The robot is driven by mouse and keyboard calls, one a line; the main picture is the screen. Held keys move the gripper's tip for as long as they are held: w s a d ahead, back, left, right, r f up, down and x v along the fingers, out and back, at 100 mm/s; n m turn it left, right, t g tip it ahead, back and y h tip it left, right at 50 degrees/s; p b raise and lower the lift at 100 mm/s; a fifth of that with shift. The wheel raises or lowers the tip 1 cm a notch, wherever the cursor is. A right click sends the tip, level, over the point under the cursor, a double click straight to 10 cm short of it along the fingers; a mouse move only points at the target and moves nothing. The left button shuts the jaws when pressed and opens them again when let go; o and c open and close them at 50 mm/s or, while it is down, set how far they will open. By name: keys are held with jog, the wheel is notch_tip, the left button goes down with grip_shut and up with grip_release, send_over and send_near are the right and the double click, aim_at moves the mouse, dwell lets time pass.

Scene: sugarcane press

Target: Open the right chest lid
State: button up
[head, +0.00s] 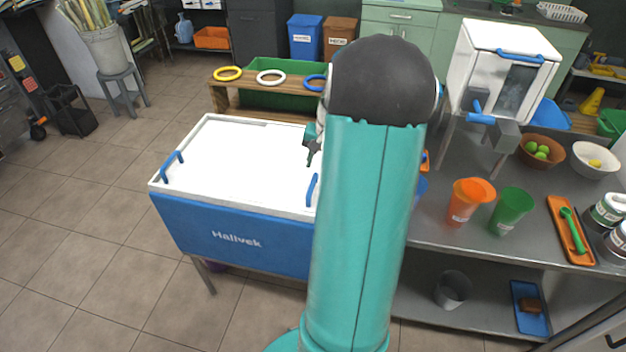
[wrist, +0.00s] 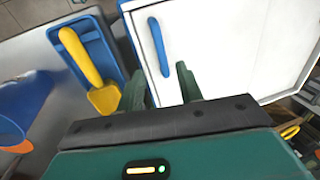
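The chest (head: 215,235) is blue with a white top and stands left of my arm in the head view; both lids appear closed. A blue left handle (head: 172,166) lies at its left end. The blue right handle (head: 312,189) shows partly beside my arm, which hides the chest's right end. In the wrist view a blue handle (wrist: 158,47), seemingly the right one, stands on the white right lid (wrist: 220,45). My gripper (wrist: 161,82) is open and empty, its fingers apart short of the handle. It also shows above the lid in the head view (head: 311,158).
A steel counter (head: 455,230) with orange and green cups adjoins on the right. A blue tray (wrist: 82,50) with a yellow scoop (wrist: 100,92) lies close beside the chest. A wooden rack with rings (head: 225,100) stands behind.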

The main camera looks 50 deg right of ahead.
aim_at(312, 184)
jog(key=f, duration=0.2)
jog(key=w+f, duration=0.1)
jog(key=f, duration=0.4)
jog(key=shift+w+a+f, duration=0.2)
jog(key=shift+a+f, duration=0.1)
grip_shut()
